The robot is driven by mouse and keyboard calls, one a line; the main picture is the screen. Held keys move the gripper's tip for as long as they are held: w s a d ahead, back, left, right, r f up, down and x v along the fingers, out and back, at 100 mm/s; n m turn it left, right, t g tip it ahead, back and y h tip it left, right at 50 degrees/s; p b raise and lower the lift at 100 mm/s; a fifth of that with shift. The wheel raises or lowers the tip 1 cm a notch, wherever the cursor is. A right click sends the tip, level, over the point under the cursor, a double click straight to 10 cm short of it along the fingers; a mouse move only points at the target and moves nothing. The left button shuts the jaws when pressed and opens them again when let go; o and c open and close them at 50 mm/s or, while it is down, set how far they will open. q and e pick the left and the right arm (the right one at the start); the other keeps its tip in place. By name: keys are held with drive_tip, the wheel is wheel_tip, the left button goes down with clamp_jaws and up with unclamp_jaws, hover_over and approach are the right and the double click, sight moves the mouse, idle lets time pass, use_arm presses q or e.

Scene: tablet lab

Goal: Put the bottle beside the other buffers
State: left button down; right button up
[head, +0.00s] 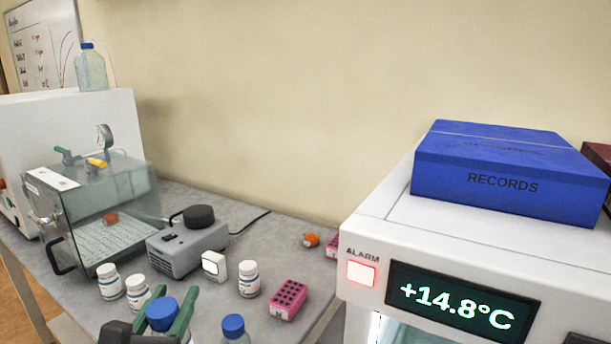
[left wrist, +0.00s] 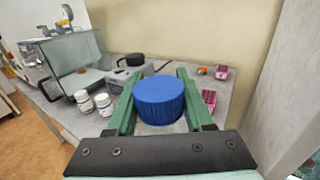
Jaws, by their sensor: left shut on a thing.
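A bottle with a ribbed blue cap (head: 162,315) is between the green fingers of my left gripper (head: 170,305), low in the head view. The left wrist view shows the same blue cap (left wrist: 160,98) between both fingers; the bottle's body is mostly hidden below it. My left gripper is shut on this bottle. A second blue-capped bottle (head: 233,328) stands just right of the gripper, cut off by the picture's bottom edge. Another clear blue-capped bottle (head: 91,70) stands on the white unit at the back left. My right gripper is not in view.
White-lidded bottles (head: 110,281) stand on the grey bench, left of the gripper, and another (head: 249,279) to the right. A glass chamber (head: 100,215), a grey mixer (head: 188,248) and a pink rack (head: 288,300) surround them. A white cabinet (head: 380,225) bounds the right.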

use_arm(q)
drive_tip(key=s+f, duration=0.1)
drive_tip(key=f, duration=0.2)
drive_tip(key=s+f, duration=0.2)
drive_tip(key=f, duration=0.1)
drive_tip(key=s+f, duration=0.2)
drive_tip(key=f, duration=0.2)
drive_tip(key=shift+s+d+f, duration=0.1)
drive_tip(key=shift+s+f, duration=0.1)
drive_tip(key=shift+f, duration=0.05)
